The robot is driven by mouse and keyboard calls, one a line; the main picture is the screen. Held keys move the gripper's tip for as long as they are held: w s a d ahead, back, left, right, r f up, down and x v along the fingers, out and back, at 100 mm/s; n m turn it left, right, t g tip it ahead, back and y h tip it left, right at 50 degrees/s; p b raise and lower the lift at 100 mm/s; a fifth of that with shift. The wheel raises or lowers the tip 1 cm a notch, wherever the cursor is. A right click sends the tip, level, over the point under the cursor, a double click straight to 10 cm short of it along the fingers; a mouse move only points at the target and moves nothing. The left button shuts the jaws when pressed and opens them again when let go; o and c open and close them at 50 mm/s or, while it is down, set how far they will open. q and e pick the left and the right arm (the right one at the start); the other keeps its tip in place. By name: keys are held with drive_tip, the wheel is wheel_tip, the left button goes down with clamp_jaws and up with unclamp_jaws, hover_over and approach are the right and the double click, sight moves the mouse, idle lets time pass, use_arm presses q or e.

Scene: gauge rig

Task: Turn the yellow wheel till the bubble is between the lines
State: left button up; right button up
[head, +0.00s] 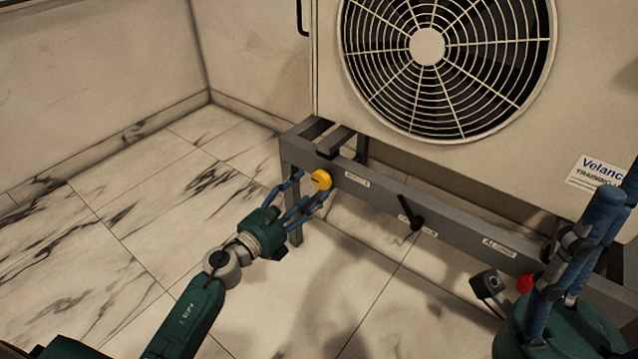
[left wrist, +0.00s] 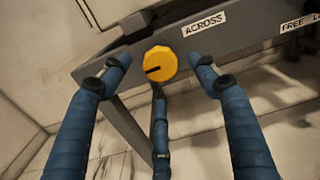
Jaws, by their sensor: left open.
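The yellow wheel (head: 320,179) sits on the front of the grey frame rail near its left end. In the left wrist view, the wheel (left wrist: 161,64) has a dark pointer mark towards its left side. My left gripper (head: 306,195) is open in front of the wheel. In the left wrist view its blue fingers (left wrist: 157,75) stand left, right and below the wheel, with gaps at the sides; I cannot tell whether the lower finger touches it. My right gripper (head: 567,255) is at the lower right, its blue fingers pointing up; its opening is unclear. No bubble or lines are visible.
The rail (head: 375,190) carries labels, including ACROSS (left wrist: 205,24), and a black lever (head: 411,214). A red knob (head: 525,283) and a small dark box (head: 488,285) are near my right gripper. A large fan unit (head: 440,150) stands above. Marble floor is clear at left.

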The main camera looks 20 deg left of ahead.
sight(319, 182)
use_arm(q)
drive_tip(key=x, duration=0.6)
drive_tip(key=shift+w+b, duration=0.15)
drive_tip(key=shift+b, duration=0.2)
drive_tip(key=shift+c, duration=0.5)
drive_tip(key=c, duration=1.1)
